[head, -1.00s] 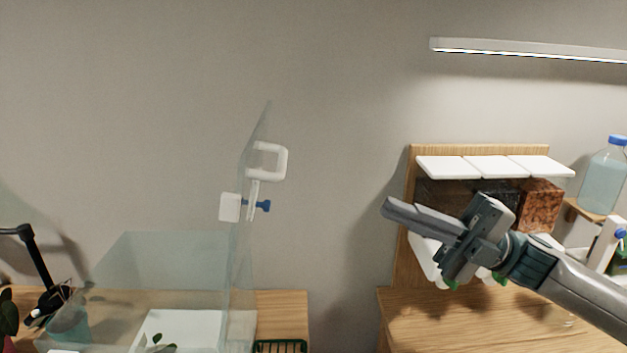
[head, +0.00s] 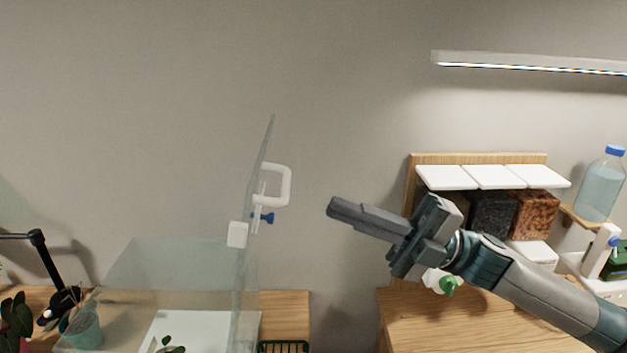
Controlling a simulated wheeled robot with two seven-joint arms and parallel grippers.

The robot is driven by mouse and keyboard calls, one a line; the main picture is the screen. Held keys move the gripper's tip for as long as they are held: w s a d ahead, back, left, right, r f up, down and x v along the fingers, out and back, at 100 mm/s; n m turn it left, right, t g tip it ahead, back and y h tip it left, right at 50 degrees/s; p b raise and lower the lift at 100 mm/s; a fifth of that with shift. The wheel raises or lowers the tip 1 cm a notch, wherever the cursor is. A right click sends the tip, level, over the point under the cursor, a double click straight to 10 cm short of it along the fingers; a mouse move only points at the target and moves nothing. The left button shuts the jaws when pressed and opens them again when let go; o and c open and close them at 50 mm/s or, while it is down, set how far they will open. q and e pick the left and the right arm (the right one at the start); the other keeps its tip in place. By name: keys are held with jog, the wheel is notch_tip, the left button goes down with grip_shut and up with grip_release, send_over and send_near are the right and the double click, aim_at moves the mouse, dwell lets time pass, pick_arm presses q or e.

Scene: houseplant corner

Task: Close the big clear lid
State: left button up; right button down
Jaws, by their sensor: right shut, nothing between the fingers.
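The big clear lid (head: 258,165) stands upright, open, at the right side of a clear box (head: 170,262). A white handle (head: 285,186) sticks out from its right face. A white block (head: 237,234) and a blue knob (head: 266,218) sit below the handle. My right gripper (head: 331,207) is shut and empty, to the right of the handle and apart from it, its fingers pointing left. My left gripper is not in view.
A white tray (head: 205,325) and a small plant show inside the box. A shelf rack with white lids (head: 477,177) and a water bottle (head: 602,184) stand at right. A black lamp arm (head: 46,262) stands at left. A green basket (head: 284,347) is below.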

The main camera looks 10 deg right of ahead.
jog(key=p+x, duration=0.3)
jog(key=x, duration=0.2)
jog(key=shift+w+a+r, duration=0.1)
jog(key=shift+a, duration=0.2)
jog(key=shift+w, duration=0.1)
